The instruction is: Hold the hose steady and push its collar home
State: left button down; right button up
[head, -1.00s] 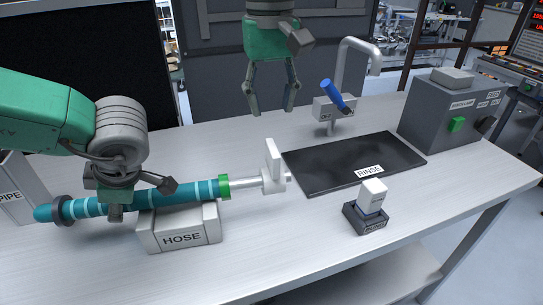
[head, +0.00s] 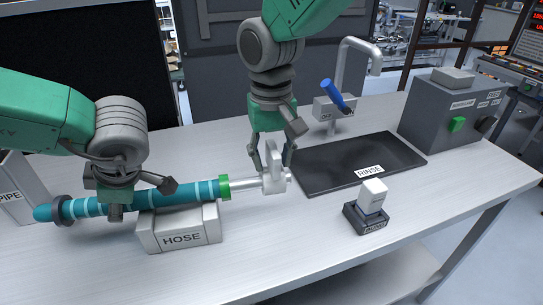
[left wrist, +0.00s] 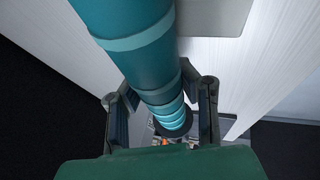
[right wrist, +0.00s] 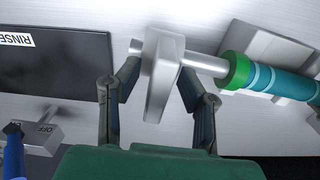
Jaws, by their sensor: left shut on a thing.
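The teal banded hose (head: 205,189) lies level across the HOSE block (head: 180,231). A green ring (head: 225,187) sits at its right end and a dark ring (head: 65,210) near its left end. A silver tube (head: 245,184) runs from the green ring to a pale fitting with an upright tab (head: 273,182). My left gripper (head: 118,198) is shut on the hose, left of the block; the left wrist view shows the hose between its fingers (left wrist: 160,95). My right gripper (head: 272,162) is open, its fingers (right wrist: 157,78) on either side of the tab.
The PIPE block (head: 18,190) stands at the left. The black RINSE mat (head: 330,172) lies close right of the fitting, with a tap and blue lever (head: 334,92) behind. A white-topped block in a dark holder (head: 370,203) stands in front. A grey box (head: 455,110) stands at the right.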

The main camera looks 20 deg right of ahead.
grip_shut()
jog(key=a, duration=0.6)
jog(key=shift+w+a, duration=0.25)
jog(key=shift+a, duration=0.15)
pick_arm(q)
jog(key=shift+d, duration=0.1)
pick_arm(e)
grip_release()
jog(key=shift+f, duration=0.1)
notch_tip(320, 180, up, 12)
jog(key=shift+w, duration=0.15)
